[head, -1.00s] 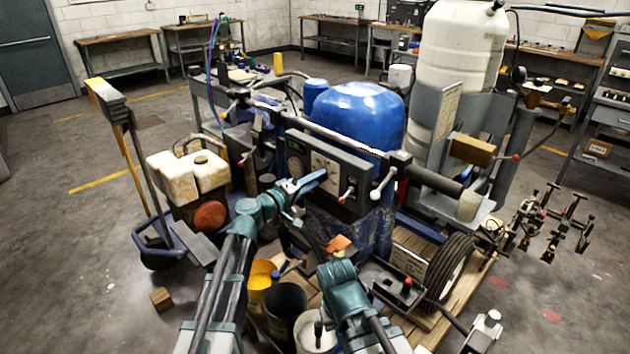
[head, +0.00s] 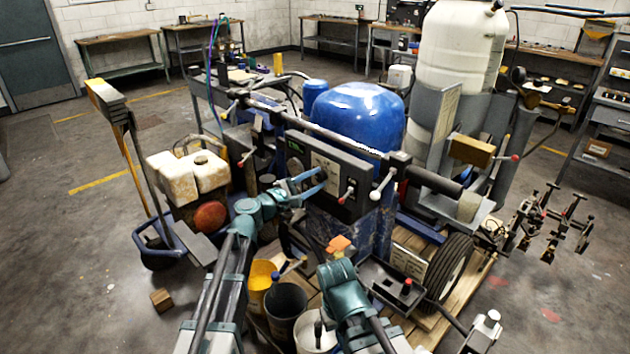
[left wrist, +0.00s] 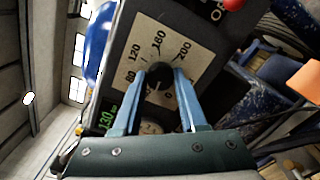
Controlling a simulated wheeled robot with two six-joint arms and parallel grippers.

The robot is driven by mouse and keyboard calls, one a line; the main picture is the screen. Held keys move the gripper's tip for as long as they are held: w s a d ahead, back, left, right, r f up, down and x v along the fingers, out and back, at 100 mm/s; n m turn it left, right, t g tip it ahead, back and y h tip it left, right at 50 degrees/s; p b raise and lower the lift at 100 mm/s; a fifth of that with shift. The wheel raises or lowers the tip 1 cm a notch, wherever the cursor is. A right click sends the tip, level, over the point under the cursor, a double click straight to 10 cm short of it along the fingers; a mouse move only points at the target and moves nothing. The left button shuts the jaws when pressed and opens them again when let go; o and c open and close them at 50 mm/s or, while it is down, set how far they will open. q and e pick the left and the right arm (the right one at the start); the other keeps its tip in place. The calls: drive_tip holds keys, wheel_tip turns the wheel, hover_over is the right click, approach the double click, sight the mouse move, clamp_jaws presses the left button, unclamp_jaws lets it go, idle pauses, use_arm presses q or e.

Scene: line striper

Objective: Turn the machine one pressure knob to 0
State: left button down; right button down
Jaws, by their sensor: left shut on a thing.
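The pressure knob (left wrist: 160,75) is a round black knob on a pale dial plate (left wrist: 150,45) marked 80, 120, 160, 200 and 0 in the left wrist view. My left gripper (left wrist: 160,82) is shut on it, one blue finger on each side. I cannot clearly read where the knob points. In the head view my left gripper (head: 320,180) reaches the dark control panel (head: 358,171) of the machine from the left, and its fingers largely hide the knob. My right arm's teal wrist (head: 341,288) is at the bottom centre; its fingers cannot be made out.
A green display (left wrist: 108,118) reading about 130 sits beside the dial plate. A red-tipped lever (head: 348,190) and a white-knobbed lever (head: 382,186) are right of the dial. A blue tank (head: 358,115) stands behind the panel. Buckets (head: 286,302) stand below my arms.

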use_arm(q)
drive_tip(key=n, duration=0.3)
drive_tip(key=shift+n, duration=0.3)
drive_tip(key=shift+a+n, duration=0.1)
drive_tip(key=shift+n, duration=1.7)
drive_tip(key=shift+c, duration=2.2)
unclamp_jaws()
drive_tip(key=v, duration=1.4)
drive_tip(key=shift+w, duration=0.1)
